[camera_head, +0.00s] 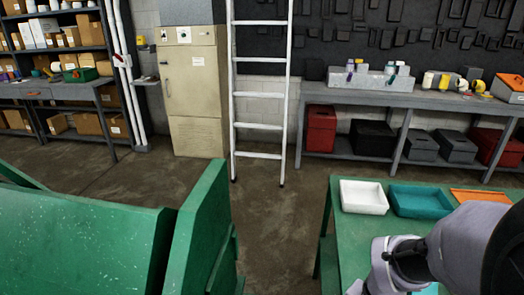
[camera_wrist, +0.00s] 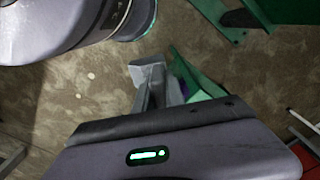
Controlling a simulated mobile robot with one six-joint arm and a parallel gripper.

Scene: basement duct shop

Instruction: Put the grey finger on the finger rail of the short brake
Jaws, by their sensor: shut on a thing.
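My gripper (camera_wrist: 155,90) is shut on a grey block-like piece (camera_wrist: 148,72), which looks like the grey finger, in the wrist view. The held piece is over brown floor and apart from the green metal parts (camera_wrist: 194,78) just right of it. In the head view a large green sheet-metal machine (camera_head: 75,235) fills the lower left; it may be the short brake. Its finger rail cannot be made out. The gripper and grey finger are not visible in the head view, where only my arm shows at lower right.
A green table (camera_head: 345,225) at right bears a white tray (camera_head: 363,197), a teal tray (camera_head: 420,201) and an orange tray (camera_head: 480,195), partly behind my arm. A white ladder (camera_head: 259,97), cabinet (camera_head: 194,90) and grey workbench (camera_head: 410,98) stand behind. Bare floor lies between machine and table.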

